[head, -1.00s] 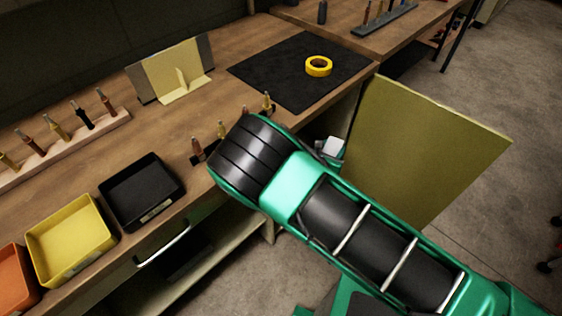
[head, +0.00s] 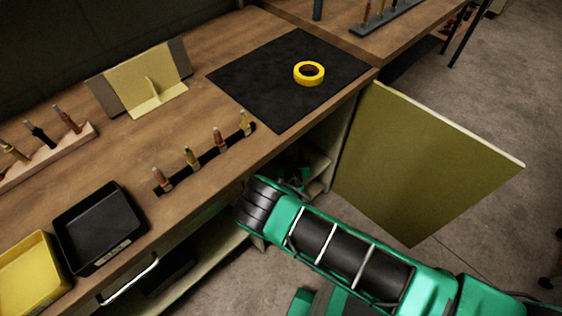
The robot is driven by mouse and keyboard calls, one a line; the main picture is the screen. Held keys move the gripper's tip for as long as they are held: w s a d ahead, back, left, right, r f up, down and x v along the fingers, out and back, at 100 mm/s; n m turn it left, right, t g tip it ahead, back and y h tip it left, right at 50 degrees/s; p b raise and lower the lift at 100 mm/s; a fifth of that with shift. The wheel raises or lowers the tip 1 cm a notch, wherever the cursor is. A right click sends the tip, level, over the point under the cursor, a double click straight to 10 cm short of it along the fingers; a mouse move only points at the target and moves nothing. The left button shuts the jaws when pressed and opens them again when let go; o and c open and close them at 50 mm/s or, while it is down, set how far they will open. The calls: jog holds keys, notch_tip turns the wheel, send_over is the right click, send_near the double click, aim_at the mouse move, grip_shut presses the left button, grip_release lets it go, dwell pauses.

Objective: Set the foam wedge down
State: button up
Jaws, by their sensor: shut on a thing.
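I cannot make out the foam wedge in the head view. My green and black arm reaches from the lower right to the front of the workbench (head: 150,125), and its black ribbed joint is just below the bench edge. Behind the joint is an open cabinet (head: 322,168) under the bench, with dim, unclear shapes inside. Its olive door (head: 425,165) stands swung out to the right.
On the bench are a black mat (head: 265,75) with a yellow tape roll (head: 309,73), a black strip with several upright tools (head: 205,158), a black tray (head: 100,228), a yellow tray (head: 28,275) and an angled panel stand (head: 140,80).

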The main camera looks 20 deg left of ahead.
jog(key=f, duration=0.5)
jog(key=shift+w+d+f, duration=0.25)
jog(key=shift+w+f, duration=0.1)
jog(key=shift+f, duration=2.1)
jog(key=shift+f, duration=0.1)
jog(key=o, duration=1)
jog(key=v, duration=1.2)
jog(key=shift+s, duration=0.1)
